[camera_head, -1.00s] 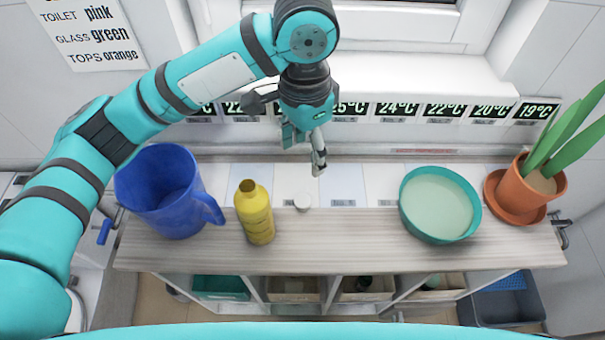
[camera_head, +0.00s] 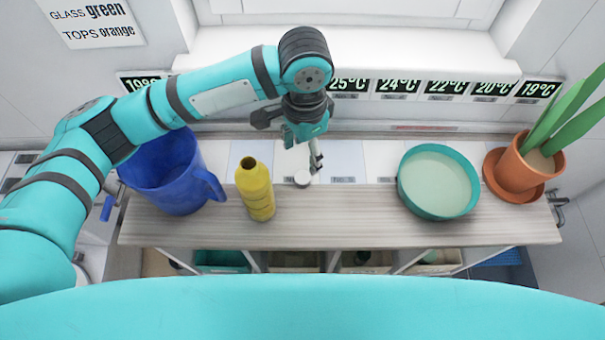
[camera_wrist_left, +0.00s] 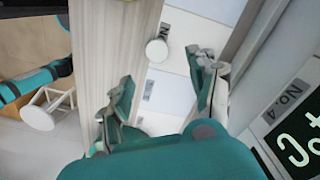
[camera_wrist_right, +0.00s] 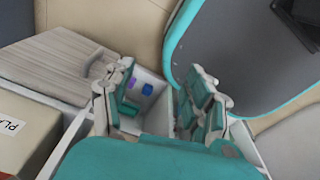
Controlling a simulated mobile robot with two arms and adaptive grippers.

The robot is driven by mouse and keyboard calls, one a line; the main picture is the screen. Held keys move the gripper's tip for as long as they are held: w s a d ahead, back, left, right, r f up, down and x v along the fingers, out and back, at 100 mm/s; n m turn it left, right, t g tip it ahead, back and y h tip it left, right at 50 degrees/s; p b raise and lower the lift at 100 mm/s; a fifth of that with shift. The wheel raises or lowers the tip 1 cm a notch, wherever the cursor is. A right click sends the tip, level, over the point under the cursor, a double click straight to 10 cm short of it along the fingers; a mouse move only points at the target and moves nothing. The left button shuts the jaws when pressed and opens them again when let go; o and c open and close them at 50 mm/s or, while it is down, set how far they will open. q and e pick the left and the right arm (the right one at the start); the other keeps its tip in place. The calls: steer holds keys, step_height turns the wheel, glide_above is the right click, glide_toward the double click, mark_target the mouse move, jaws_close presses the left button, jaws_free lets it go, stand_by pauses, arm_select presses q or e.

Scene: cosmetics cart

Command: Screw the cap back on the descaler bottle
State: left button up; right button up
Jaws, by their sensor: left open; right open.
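The yellow descaler bottle (camera_head: 257,192) stands upright on the cart top, its dark mouth open and bare. A small round white cap (camera_head: 302,179) sits right of the bottle near the cart's back edge. The cap also shows in the left wrist view (camera_wrist_left: 157,50), beyond and between the fingertips. My left gripper (camera_head: 304,154) is open and empty, pointing down just behind the cap and apart from it. Its spread fingers show in the left wrist view (camera_wrist_left: 164,78). My right gripper (camera_wrist_right: 162,85) is open and empty, low by the cart's compartments, outside the head view.
A blue jug (camera_head: 165,178) stands left of the bottle. A teal bowl (camera_head: 438,205) and a potted plant (camera_head: 521,167) stand at the right. The wooden cart top (camera_head: 340,225) is clear between bottle and bowl. Temperature labels (camera_head: 398,86) line the window ledge behind.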

mark_target(303, 177)
arm_select(q)
step_height(303, 177, down, 2)
steer(key=shift+f, duration=0.5)
steer(key=f, duration=0.1)
steer(key=f+p, duration=0.1)
steer(key=f, duration=0.2)
steer(key=shift+s+a+f, duration=0.15)
steer(key=shift+s, duration=0.15)
steer(key=shift+f, duration=0.5)
arm_select(e)
steer(key=shift+s+d+r, duration=0.15)
steer(key=shift+s+r, duration=0.45)
steer(key=shift+r, duration=0.15)
arm_select(q)
steer(key=c, duration=0.8)
